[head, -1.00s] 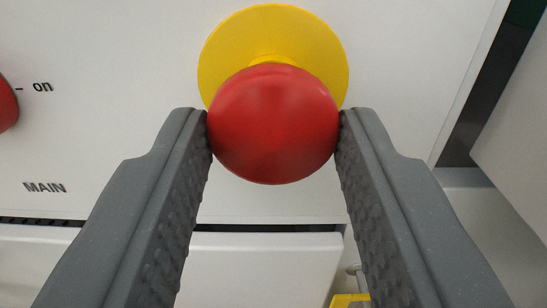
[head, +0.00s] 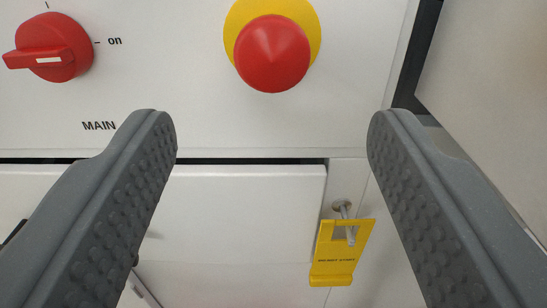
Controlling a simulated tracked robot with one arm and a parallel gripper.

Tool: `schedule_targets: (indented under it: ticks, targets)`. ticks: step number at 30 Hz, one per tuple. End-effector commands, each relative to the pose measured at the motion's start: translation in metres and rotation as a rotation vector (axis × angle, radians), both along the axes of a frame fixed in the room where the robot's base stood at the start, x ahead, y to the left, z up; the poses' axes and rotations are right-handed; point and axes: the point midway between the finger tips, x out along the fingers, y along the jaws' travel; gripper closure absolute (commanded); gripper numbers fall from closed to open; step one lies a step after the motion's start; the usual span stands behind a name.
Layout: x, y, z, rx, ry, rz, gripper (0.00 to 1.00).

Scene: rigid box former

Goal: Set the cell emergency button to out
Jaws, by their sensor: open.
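The cell emergency button (head: 272,55) is a red mushroom head on a yellow round plate (head: 312,32), on a white panel in the upper middle of the head view. My gripper (head: 272,135) is open and empty. Its two grey ridged fingers stand wide apart, below the button in the picture and clear of it. The button's stem is hidden behind its head, so I cannot tell for sure whether it is out or pressed.
A red rotary switch (head: 52,48) marked "on" and "MAIN" sits at the upper left. Below the panel, a yellow tag (head: 335,268) hangs on a metal pin (head: 343,210) beside a white drawer-like front (head: 240,215). A dark gap and pale surface lie at the right.

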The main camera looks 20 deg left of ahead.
Motion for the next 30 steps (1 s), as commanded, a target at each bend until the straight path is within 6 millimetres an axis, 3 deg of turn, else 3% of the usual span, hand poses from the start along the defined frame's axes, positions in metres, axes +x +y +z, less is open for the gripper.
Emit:
schedule_targets:
  ticks: [6, 12, 30]
  targets:
    - [-0.034, -0.014, 0.0, -0.001, 0.0, -0.003, 0.41]
    - [-0.054, -0.021, -0.001, 0.0, 0.002, -0.003, 0.41]
    - [-0.062, -0.023, -0.001, 0.001, 0.0, -0.001, 0.41]
